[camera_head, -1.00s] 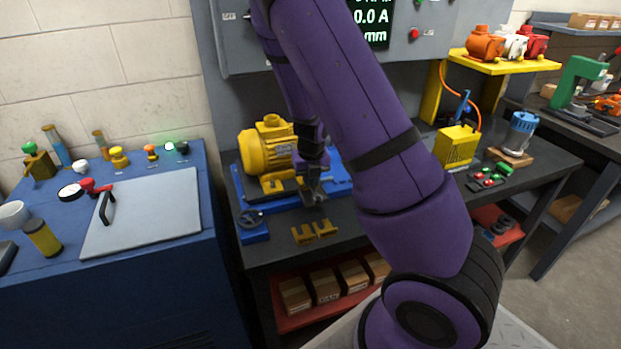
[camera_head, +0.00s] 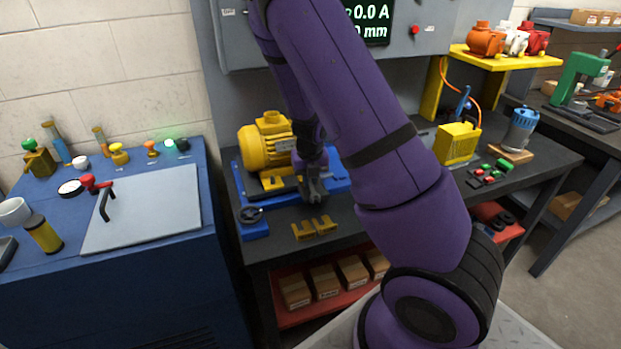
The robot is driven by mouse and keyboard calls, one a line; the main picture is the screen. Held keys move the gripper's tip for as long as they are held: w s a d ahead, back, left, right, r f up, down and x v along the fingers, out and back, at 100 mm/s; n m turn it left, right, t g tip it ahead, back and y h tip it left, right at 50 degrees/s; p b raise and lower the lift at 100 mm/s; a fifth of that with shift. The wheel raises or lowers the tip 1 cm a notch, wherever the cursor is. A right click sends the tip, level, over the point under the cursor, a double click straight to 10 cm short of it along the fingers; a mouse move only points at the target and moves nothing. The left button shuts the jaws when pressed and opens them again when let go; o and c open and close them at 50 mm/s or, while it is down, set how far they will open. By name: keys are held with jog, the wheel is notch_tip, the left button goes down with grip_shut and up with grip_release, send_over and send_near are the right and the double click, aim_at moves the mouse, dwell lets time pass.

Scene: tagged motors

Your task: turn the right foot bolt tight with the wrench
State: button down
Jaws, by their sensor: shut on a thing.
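A yellow motor (camera_head: 262,146) stands on a blue base (camera_head: 246,184) on the dark workbench. My gripper (camera_head: 314,198) points down at the right front of the motor, over the front edge of the blue base. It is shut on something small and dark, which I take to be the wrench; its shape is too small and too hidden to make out. The right foot bolt cannot be made out; my gripper and purple arm cover that side of the motor.
A yellow two-notched holder (camera_head: 314,228) lies in front of the gripper. A black handwheel (camera_head: 251,215) sits at the base's front left. A yellow box (camera_head: 457,143) and a blue motor on a wooden board (camera_head: 521,130) stand further right. A blue cabinet (camera_head: 150,270) is at left.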

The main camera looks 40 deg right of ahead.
jog(key=shift+w+a+m, duration=0.25)
jog(key=shift+a+m, duration=0.2)
jog(key=shift+m, duration=0.35)
jog(key=shift+w+a+m, duration=0.35)
jog(key=shift+a+m, duration=0.15)
jog(key=shift+m, duration=0.5)
jog(key=shift+w+a+m, duration=0.15)
jog(key=shift+a+m, duration=0.05)
jog(key=shift+m, duration=0.1)
jog(key=shift+w+a+m+h, duration=0.2)
jog(key=shift+w+m+h, duration=0.15)
jog(key=shift+m, duration=0.35)
